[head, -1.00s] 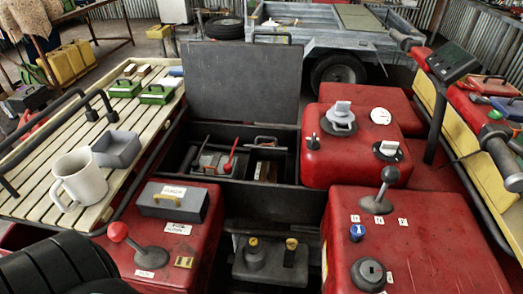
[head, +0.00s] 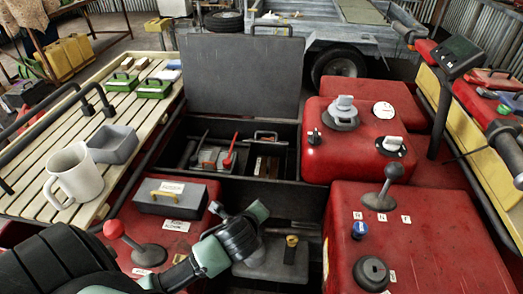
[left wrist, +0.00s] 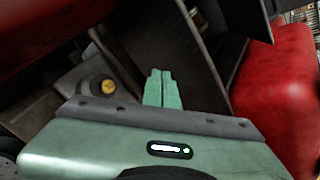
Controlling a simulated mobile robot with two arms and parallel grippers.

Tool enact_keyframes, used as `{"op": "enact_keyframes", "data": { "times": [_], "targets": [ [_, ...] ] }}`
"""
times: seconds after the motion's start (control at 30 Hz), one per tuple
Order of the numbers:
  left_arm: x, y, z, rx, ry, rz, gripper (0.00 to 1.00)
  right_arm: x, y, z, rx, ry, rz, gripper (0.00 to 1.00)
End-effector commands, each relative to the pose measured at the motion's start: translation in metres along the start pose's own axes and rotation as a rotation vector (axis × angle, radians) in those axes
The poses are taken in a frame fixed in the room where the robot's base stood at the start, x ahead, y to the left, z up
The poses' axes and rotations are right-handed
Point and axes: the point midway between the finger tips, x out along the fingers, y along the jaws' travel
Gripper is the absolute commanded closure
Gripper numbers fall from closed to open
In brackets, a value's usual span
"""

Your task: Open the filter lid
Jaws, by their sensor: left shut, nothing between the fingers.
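My left gripper (left wrist: 162,75) is shut and empty in the left wrist view. Its fingertips are hard to make out in the head view. The brass handle is not seen in the left wrist view. My right gripper is not in view.
A red-knobbed lever (head: 114,230) stands in front of the box. An open storage bin with an upright lid (head: 243,76) is behind. A yellow cap (left wrist: 109,87) lies left of my fingers.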

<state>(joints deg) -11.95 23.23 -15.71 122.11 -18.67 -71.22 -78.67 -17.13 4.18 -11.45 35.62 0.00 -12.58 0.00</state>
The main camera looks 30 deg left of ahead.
Motion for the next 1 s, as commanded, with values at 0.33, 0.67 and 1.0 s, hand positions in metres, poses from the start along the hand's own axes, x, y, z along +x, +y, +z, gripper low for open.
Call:
{"op": "enact_keyframes", "data": {
  "times": [0.33, 0.67, 1.0],
  "targets": [
    [0.019, -0.073, 0.069, 0.801, -0.272, -0.111, 1.0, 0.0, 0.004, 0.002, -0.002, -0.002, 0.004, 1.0],
    [0.056, -0.083, 0.079, 0.839, -0.285, -0.108, 1.0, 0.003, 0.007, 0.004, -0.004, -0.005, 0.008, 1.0],
    [0.115, -0.104, 0.098, 0.835, -0.285, -0.113, 1.0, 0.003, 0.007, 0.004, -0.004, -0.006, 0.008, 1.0]
  ]
}}
